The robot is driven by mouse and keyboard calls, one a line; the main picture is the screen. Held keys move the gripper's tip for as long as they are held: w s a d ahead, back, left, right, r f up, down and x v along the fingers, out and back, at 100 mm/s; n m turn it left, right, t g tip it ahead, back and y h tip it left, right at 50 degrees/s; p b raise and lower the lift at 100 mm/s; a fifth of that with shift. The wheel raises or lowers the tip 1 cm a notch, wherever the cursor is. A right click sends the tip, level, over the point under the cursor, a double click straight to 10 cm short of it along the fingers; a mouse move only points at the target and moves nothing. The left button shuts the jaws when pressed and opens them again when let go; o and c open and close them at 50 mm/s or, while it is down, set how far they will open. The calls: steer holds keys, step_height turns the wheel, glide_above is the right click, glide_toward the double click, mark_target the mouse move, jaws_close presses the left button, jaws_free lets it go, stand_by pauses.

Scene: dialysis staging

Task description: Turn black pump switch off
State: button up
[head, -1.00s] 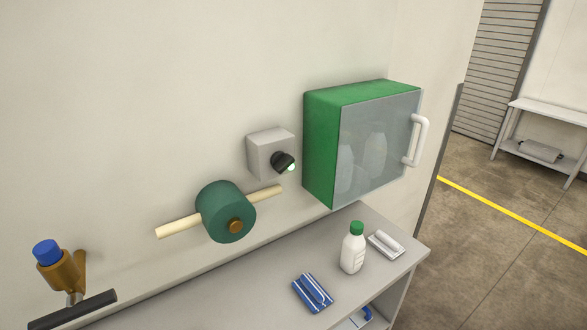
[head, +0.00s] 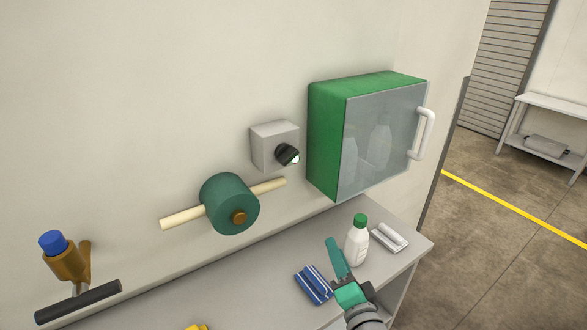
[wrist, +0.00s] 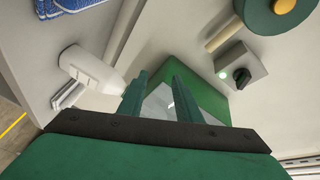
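The black pump switch (head: 287,154) is a dark rotary knob on a light grey wall box (head: 266,148), left of the green cabinet. A pale green light glows beside the knob. The switch (wrist: 242,78) also shows at the right in the wrist view, with the lit light to its left. My gripper (head: 338,258) is at the bottom of the head view, over the counter, below and right of the switch and well apart from it. In the wrist view, my gripper (wrist: 156,82) has its two green fingers apart with nothing between them.
The green cabinet (head: 325,140) has a clear door and white handle. A green roll (head: 225,200) hangs left of the switch. A green-capped bottle (head: 357,243), blue striped cloth (head: 312,285) and white item (head: 389,238) are on the counter (head: 225,280).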

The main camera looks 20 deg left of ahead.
step_height(320, 180, up, 10)
steer(key=w+a+r+n+g+y, duration=0.1)
steer(key=a+n+g+y, duration=0.1)
steer(key=y, duration=0.1)
steer(key=n+g+y, duration=0.3)
glide_toward(291, 159)
steer(key=x, duration=0.8)
steer(key=shift+w+a, duration=0.25)
steer(key=shift+a, duration=0.05)
jaws_close()
